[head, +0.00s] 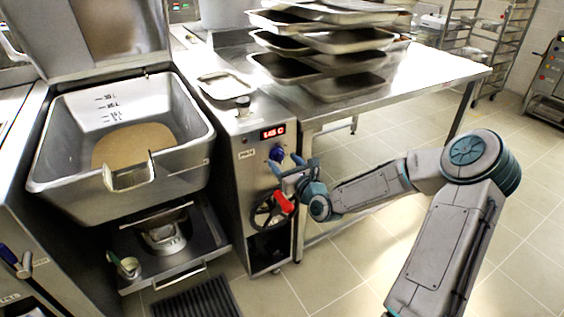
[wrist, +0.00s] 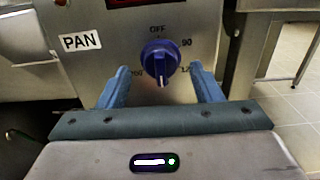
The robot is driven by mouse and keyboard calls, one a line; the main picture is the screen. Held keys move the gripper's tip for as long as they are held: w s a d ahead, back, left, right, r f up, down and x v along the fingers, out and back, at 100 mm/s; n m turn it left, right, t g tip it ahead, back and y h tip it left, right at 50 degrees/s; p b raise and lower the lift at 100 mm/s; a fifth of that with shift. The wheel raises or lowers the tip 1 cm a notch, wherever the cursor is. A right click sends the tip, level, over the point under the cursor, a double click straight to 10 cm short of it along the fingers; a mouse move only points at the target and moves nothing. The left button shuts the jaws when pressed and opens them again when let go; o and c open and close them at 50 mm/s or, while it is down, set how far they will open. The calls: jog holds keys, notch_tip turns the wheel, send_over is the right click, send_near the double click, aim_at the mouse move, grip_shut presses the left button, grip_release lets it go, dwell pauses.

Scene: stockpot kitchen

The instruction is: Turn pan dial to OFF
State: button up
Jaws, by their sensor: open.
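The pan dial is a round blue knob (wrist: 161,60) on a steel panel, and it also shows in the head view (head: 277,153). The word OFF is printed above it, with 90 at its upper right and other numbers lower down, partly hidden. The knob's grip bar stands upright, with a pale mark at its lower end. A PAN label (wrist: 80,42) is left of it. My gripper (wrist: 164,80) is open, with one blue finger on each side of the knob in the wrist view. I cannot tell whether either finger touches it. In the head view my gripper (head: 285,166) is at the panel.
A red digital display (head: 273,132) is above the dial. A black handwheel with a red handle (head: 284,201) is below it. The open tilting pan (head: 62,160) stands left. Stacked trays (head: 345,62) sit on the steel table (head: 440,72) at right. Tiled floor right of the panel is clear.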

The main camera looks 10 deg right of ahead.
jog(key=shift+x, duration=1.05)
jog(key=c, duration=1)
